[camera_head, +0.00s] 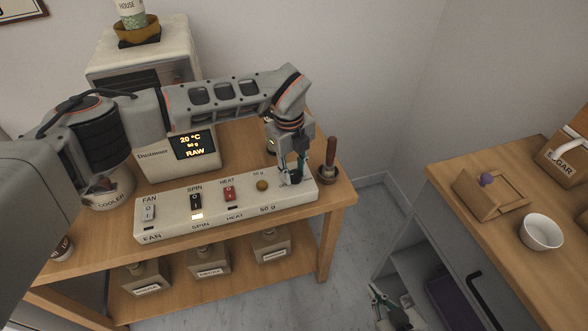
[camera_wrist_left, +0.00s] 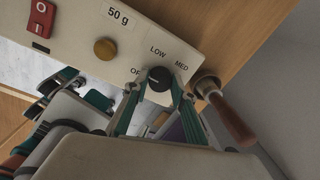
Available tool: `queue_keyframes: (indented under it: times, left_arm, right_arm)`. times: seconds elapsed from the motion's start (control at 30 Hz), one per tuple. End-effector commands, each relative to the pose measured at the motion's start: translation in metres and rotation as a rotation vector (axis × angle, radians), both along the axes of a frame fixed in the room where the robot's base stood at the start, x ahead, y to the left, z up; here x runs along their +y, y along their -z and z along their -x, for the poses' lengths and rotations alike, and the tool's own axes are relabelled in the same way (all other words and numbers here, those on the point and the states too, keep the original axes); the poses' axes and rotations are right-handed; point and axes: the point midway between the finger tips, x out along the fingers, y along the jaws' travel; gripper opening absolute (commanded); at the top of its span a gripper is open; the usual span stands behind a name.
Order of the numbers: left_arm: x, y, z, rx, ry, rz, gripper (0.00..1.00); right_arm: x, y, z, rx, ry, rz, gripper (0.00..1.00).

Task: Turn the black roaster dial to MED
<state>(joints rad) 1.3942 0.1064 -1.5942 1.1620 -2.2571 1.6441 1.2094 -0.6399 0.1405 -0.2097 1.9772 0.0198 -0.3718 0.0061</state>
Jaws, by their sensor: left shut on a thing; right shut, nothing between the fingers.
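The black roaster dial (camera_wrist_left: 159,77) is at the end of the white control panel, with the labels LOW and MED beside it and a partly hidden OFF. My left gripper (camera_wrist_left: 157,92) is shut on the dial, with one finger on each side of it. I cannot tell which label the dial points to. In the head view my left gripper (camera_head: 292,180) reaches down at the right end of the control panel (camera_head: 180,229) and hides the dial. My right gripper (camera_head: 378,296) is low at the bottom of the head view, shut and empty, away from the panel.
A wooden-handled tool (camera_head: 330,158) stands close right of the panel's end. The panel carries FAN (camera_head: 149,213), SPIN (camera_head: 196,201) and HEAT (camera_head: 229,193) switches and a brass button (camera_head: 262,185). The roaster display (camera_head: 193,145) reads 20 °C, RAW. A white bowl (camera_head: 541,232) stands on the right counter.

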Motion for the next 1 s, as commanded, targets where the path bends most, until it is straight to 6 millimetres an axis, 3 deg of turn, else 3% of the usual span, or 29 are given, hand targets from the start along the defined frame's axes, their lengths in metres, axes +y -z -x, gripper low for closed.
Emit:
queue_keyframes:
  times: [1.0]
  left_arm:
    - [-0.001,0.001,-0.003,0.000,0.965,-0.001,0.04]
  right_arm:
    - [0.000,0.008,0.006,0.015,0.000,0.002,0.00]
